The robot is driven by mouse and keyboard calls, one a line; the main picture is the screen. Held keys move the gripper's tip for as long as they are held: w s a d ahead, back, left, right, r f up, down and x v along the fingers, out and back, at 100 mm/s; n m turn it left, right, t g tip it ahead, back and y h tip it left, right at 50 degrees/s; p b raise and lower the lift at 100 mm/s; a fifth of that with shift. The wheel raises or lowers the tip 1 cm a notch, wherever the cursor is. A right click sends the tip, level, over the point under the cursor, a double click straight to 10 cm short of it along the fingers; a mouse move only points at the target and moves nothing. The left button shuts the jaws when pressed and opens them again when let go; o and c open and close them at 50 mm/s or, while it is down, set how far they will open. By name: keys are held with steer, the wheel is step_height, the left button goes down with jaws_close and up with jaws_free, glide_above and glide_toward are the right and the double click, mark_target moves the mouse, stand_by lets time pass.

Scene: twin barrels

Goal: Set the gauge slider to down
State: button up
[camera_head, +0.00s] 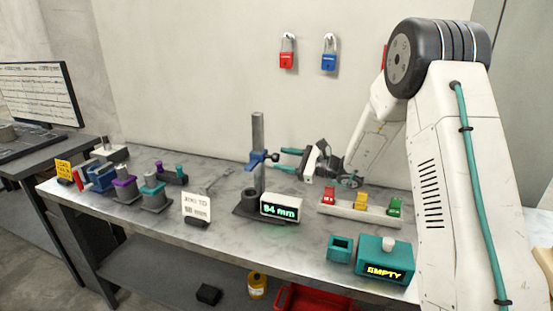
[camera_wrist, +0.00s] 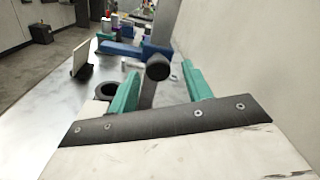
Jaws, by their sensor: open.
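The gauge is a grey vertical post (camera_head: 258,130) on a dark base (camera_head: 247,208). Its blue slider (camera_head: 257,160) sits around the post, about mid-height. In the wrist view the blue slider (camera_wrist: 122,49) lies just beyond my fingers, with its dark round knob (camera_wrist: 158,68) between the teal fingertips. My gripper (camera_head: 279,160) is open, right of the post at slider height. In the wrist view my gripper (camera_wrist: 160,70) has a finger on each side of the knob, with visible gaps. A display (camera_head: 281,207) at the base shows green digits in mm, perhaps 84 or 94.
A small white sign (camera_head: 197,206) stands left of the gauge. Coloured blocks (camera_head: 128,187) stand farther left on the bench. A rail with red, yellow and green pieces (camera_head: 360,208) and a teal box marked EMPTY (camera_head: 384,259) are to the right. Padlocks (camera_head: 287,55) hang on the wall.

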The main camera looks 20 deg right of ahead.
steer(key=v, duration=0.4)
steer(key=shift+s+d, duration=0.1)
